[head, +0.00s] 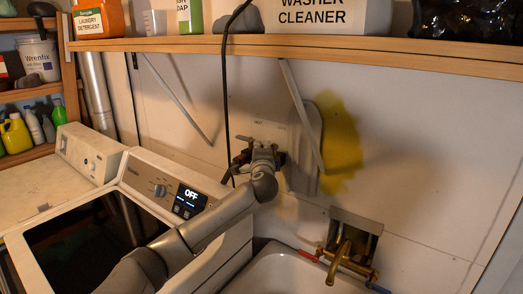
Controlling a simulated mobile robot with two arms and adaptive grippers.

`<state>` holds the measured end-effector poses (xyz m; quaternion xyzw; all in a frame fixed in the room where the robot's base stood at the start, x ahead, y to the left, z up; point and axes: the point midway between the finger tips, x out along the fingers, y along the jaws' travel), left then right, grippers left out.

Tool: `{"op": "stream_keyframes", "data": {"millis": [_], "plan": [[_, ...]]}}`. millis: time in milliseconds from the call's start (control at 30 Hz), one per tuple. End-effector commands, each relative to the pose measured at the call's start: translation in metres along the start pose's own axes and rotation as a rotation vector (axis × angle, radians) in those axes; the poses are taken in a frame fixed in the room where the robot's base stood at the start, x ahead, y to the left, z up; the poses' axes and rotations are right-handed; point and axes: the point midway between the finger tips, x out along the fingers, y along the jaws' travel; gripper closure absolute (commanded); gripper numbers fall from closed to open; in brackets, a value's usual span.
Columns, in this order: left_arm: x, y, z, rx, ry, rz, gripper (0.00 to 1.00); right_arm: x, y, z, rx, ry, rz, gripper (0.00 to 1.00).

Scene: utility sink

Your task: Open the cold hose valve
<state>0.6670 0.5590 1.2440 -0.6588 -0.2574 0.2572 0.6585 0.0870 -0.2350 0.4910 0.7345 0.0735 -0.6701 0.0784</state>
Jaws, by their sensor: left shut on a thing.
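A pale valve box (262,128) is set in the wall behind the washer, left of the yellow stain. My left arm reaches over the washer to it. My left gripper (264,150) is at the front of this box, shut on a part of a hose valve there. The gripper covers most of the valve, so I cannot see how its handle is turned or whether it is the cold one. My right gripper is not in view.
A washer (150,180) with an "OFF" display stands below. A black cord (225,85) hangs beside the box. A wooden shelf (400,54) and its brackets are above. A sink (285,272) with a brass faucet (340,262) is at lower right.

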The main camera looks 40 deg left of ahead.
Motion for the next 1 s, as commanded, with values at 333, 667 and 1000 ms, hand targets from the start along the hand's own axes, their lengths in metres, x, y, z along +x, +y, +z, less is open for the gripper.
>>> {"op": "stream_keyframes", "data": {"millis": [333,667,1000], "plan": [[-0.012,0.005,-0.01,-0.004,-0.326,0.006,1.0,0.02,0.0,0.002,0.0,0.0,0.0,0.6],[-0.018,0.004,-0.015,0.0,-0.558,0.004,1.0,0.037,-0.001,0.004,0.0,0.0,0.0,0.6],[-0.021,0.002,-0.017,0.001,-0.668,0.003,1.0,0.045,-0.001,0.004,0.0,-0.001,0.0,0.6]]}}
